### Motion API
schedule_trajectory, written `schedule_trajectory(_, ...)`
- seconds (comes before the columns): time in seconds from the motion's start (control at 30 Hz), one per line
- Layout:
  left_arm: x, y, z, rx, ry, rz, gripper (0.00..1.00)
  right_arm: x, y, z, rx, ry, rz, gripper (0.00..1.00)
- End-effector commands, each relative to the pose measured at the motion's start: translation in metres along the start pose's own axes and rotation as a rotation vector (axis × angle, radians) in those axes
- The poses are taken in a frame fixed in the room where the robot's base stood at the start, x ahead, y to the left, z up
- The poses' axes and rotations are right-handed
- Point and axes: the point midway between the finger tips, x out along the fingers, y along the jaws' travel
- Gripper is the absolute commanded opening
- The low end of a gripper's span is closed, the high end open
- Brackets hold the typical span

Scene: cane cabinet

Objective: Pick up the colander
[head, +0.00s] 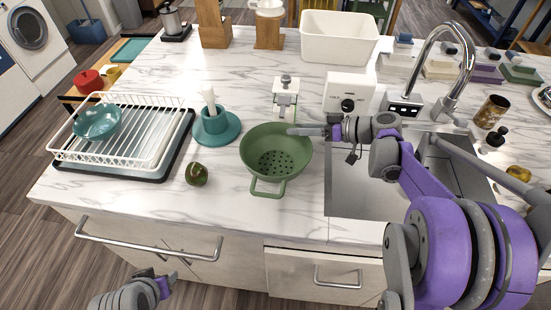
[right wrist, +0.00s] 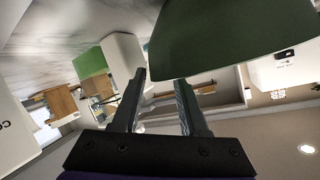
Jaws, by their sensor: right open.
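The green colander (head: 275,164) stands upright on the marble counter, with one loop handle toward the front edge. My right gripper (head: 298,131) reaches in from the right, its fingertips at the colander's back right rim. In the right wrist view the fingers (right wrist: 162,80) are apart with nothing held between them. The green colander wall (right wrist: 225,35) shows large just beyond the right finger; whether they touch I cannot tell. My left gripper (head: 163,284) is low in front of the cabinet, away from the colander; its jaw opening is unclear.
The sink (head: 345,190) with its faucet (head: 460,75) lies right of the colander. A teal cup holder (head: 217,127), an avocado-like fruit (head: 197,174) and a dish rack (head: 125,150) are left.

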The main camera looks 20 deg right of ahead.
Motion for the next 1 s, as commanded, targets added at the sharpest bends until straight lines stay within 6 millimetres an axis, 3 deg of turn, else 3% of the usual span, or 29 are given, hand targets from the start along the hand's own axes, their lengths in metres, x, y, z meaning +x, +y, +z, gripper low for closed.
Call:
schedule_trajectory(0.2, -0.002, 0.0, -0.002, 0.0, 0.001, 0.0, 0.5, 0.03, 0.001, 0.001, -0.002, 0.0, -0.002, 0.43)
schedule_trajectory(0.47, -0.002, 0.0, -0.002, 0.0, 0.001, 0.0, 0.5, 0.034, 0.001, 0.002, -0.001, 0.0, 0.0, 0.43)
schedule_trajectory(0.5, -0.002, 0.0, -0.002, 0.0, 0.001, 0.0, 0.5, 0.034, 0.001, 0.002, -0.001, 0.0, 0.0, 0.41)
schedule_trajectory(0.73, -0.002, 0.0, -0.002, 0.0, 0.001, 0.0, 0.5, 0.033, 0.001, 0.002, -0.001, 0.0, 0.0, 0.0)
schedule_trajectory(1.0, -0.002, 0.0, -0.002, 0.0, 0.001, 0.0, 0.5, 0.033, 0.001, 0.002, -0.001, 0.0, 0.001, 0.0)
